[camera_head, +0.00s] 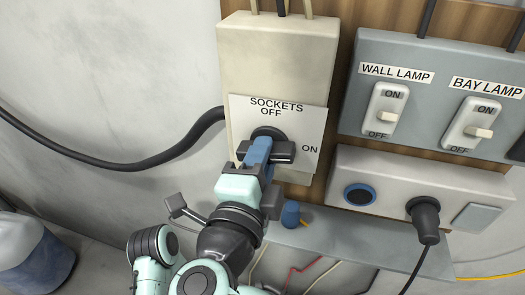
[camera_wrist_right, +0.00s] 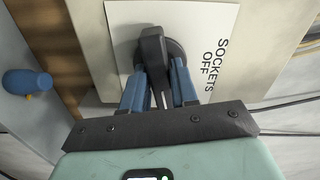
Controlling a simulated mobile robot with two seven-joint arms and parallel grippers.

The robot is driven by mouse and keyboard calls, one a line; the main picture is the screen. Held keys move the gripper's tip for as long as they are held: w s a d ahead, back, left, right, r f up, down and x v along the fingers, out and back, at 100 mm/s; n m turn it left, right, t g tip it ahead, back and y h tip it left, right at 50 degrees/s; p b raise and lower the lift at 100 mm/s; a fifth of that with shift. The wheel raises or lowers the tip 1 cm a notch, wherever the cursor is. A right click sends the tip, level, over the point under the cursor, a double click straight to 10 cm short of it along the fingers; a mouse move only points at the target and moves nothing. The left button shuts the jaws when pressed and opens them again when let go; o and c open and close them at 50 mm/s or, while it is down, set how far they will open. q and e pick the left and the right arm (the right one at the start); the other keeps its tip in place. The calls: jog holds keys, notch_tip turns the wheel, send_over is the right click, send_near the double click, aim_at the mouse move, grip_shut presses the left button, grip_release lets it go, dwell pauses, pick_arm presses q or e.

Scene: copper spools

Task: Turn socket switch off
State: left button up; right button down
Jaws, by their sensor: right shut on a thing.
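The sockets switch is a dark rotary knob (camera_head: 268,133) on a white plate (camera_head: 238,125) marked SOCKETS, with OFF above and ON at its right. The plate is on a beige box (camera_head: 275,60). My right gripper (camera_head: 258,150) is at the knob in the head view and hides part of it. In the right wrist view, the blue fingers of my right gripper (camera_wrist_right: 158,88) stand on both sides of the knob's dark handle (camera_wrist_right: 152,50) and are shut on it. The exact direction the handle points is hard to tell. My left gripper is not in view.
At the right, a grey panel (camera_head: 430,75) carries the wall lamp switch (camera_head: 383,110) and bay lamp switch (camera_head: 470,125). Below it is a socket box (camera_head: 390,175) with a black plug (camera_head: 424,215). A blue knob (camera_head: 291,214) sits below the beige box. A thick black cable (camera_head: 150,160) runs left.

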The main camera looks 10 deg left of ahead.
jog(key=n+p, duration=0.4)
jog(key=n, duration=0.2)
jog(key=n+p, duration=0.3)
jog(key=n, duration=0.3)
jog(key=shift+w+r+n+p, duration=0.1)
jog(key=shift+r+n+p, duration=0.1)
jog(key=shift+n+p, duration=0.15)
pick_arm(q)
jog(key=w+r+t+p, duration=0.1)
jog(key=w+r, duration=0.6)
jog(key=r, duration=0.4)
pick_arm(e)
jog(key=shift+n, duration=1.45)
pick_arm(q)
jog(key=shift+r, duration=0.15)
pick_arm(e)
jog(key=shift+f, duration=0.1)
jog(key=c, duration=1)
grip_release()
jog(key=shift+o, duration=0.2)
jog(key=shift+f, duration=0.1)
